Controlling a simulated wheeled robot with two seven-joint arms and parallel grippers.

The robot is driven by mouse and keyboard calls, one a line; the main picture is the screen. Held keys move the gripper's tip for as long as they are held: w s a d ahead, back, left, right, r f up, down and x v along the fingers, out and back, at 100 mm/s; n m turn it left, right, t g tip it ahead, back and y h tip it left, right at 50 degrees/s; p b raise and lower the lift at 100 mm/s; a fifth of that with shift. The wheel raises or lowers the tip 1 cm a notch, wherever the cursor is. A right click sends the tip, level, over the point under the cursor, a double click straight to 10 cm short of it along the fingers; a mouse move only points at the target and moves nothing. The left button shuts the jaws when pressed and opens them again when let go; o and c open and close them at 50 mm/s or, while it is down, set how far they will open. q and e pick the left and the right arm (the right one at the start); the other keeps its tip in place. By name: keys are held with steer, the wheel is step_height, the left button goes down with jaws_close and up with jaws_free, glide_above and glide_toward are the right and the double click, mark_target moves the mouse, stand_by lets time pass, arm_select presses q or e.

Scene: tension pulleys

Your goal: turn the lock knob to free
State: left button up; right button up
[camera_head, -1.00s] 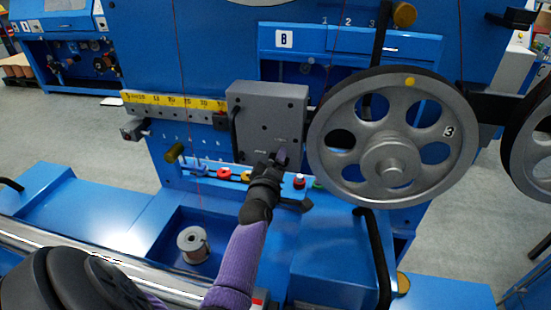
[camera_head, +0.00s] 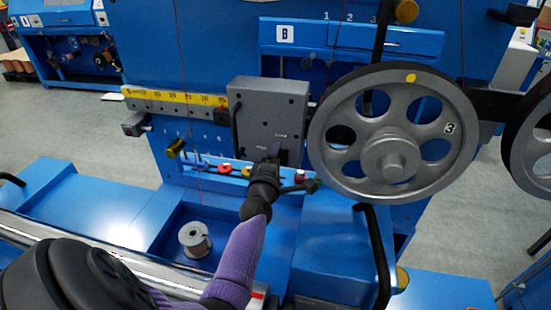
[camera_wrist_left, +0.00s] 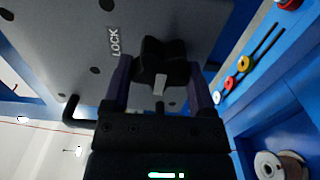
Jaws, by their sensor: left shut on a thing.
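The lock knob (camera_wrist_left: 163,60) is black and lobed, with a light grey mark on the lobe facing my gripper. It sits on the grey plate box (camera_head: 262,105), beside a printed LOCK label (camera_wrist_left: 115,42). My left gripper (camera_head: 274,155) is at the lower right part of this box. In the left wrist view its two fingers (camera_wrist_left: 159,90) lie on either side of the knob and are shut on it. In the head view the gripper and wrist hide the knob. My right gripper is not in view.
A large grey spoked pulley wheel (camera_head: 393,137) stands close to the right of the box. A yellow scale bar (camera_head: 175,99) runs to the left. A wire spool (camera_head: 195,240) stands in the blue tray below.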

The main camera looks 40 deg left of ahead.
arm_select(q)
steer(key=shift+f, duration=0.1)
steer(key=o, duration=1.2)
steer(key=shift+c, duration=0.2)
steer(key=p+v, duration=0.2)
steer(key=v, duration=0.8)
